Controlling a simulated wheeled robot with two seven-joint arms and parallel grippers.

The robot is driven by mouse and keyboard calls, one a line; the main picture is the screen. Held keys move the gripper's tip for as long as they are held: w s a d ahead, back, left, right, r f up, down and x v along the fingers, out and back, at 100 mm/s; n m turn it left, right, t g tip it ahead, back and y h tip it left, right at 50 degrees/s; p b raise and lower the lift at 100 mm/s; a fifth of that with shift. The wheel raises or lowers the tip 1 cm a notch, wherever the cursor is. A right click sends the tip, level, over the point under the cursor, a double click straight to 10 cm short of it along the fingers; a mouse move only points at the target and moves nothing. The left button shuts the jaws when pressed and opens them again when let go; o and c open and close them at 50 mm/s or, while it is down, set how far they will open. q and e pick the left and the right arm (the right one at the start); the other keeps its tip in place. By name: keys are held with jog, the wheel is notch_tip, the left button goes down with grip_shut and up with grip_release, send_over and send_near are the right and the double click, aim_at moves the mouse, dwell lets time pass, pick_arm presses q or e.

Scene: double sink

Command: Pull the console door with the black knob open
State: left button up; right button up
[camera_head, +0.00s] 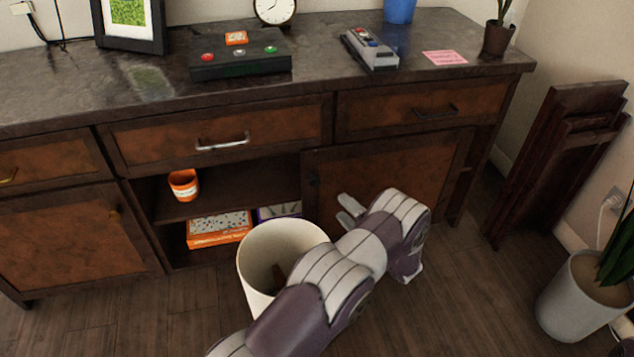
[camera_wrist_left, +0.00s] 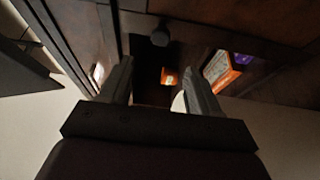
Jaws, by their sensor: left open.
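The console door (camera_head: 385,172) is the brown panel at the right of the console's lower part, and it looks shut. Its black knob (camera_wrist_left: 161,36) shows in the left wrist view, beyond the fingertips and roughly in line with the gap between them. My right gripper is not in view.
A white bin (camera_head: 268,251) stands on the floor beside my left arm. The open shelf left of the door holds an orange cup (camera_head: 183,185) and an orange box (camera_head: 217,230). A dark folded wooden piece (camera_head: 556,155) and a potted plant (camera_head: 583,299) stand at right.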

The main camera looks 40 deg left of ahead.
aim_at(316, 183)
pick_arm(q)
jog(key=b+x, duration=0.4)
jog(key=x, duration=0.8)
jog(key=shift+f, duration=0.2)
jog(key=shift+w+a+r, duration=0.1)
jog(key=shift+a+r, duration=0.05)
jog(key=shift+a, duration=0.1)
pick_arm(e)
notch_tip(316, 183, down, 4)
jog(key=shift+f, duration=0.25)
